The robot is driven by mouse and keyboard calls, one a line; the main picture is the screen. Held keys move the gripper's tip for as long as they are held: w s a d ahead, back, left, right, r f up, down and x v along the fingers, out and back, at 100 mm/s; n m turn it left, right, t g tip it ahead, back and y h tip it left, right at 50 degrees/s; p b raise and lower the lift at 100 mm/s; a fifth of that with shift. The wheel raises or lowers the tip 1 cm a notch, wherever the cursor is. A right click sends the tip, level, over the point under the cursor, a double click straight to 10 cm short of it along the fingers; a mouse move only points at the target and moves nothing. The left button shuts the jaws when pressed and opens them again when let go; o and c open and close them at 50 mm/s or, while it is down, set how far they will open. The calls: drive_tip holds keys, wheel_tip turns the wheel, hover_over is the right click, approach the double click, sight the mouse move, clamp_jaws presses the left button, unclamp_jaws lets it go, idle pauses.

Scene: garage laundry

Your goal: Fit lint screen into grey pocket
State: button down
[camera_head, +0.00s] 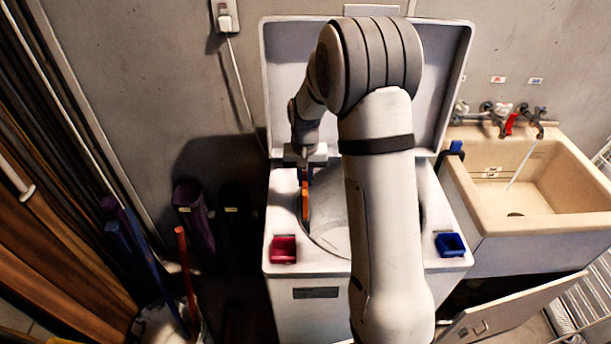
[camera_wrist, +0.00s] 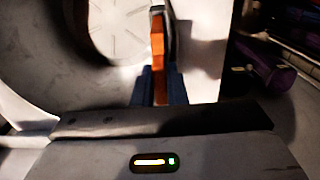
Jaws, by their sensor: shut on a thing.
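The lint screen (camera_head: 305,203) looks like a narrow orange piece with a dark edge. It hangs upright below my gripper (camera_head: 304,178), over the left side of the open washer's top (camera_head: 275,205). In the wrist view the orange lint screen (camera_wrist: 157,45) stands between the dark blue fingers of my gripper (camera_wrist: 158,86), which are shut on it. A dark grey curved part shows beside the orange. I cannot make out a grey pocket for certain; my arm covers much of the washer's middle and right. Whether the screen touches the washer is unclear.
The raised lid (camera_head: 285,70) stands behind. A beige sink (camera_head: 525,195) is at the right. Poles and tubes stand at the left.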

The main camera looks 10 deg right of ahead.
sight(305, 190)
drive_tip(key=shift+f+b, duration=1.75)
drive_tip(key=shift+f, duration=0.9)
drive_tip(key=c, duration=1.4)
unclamp_jaws()
drive_tip(key=shift+r, duration=0.1)
wheel_tip(305, 190, up, 7)
drive_tip(key=shift+b, duration=0.45)
drive_tip(key=shift+r, duration=0.35)
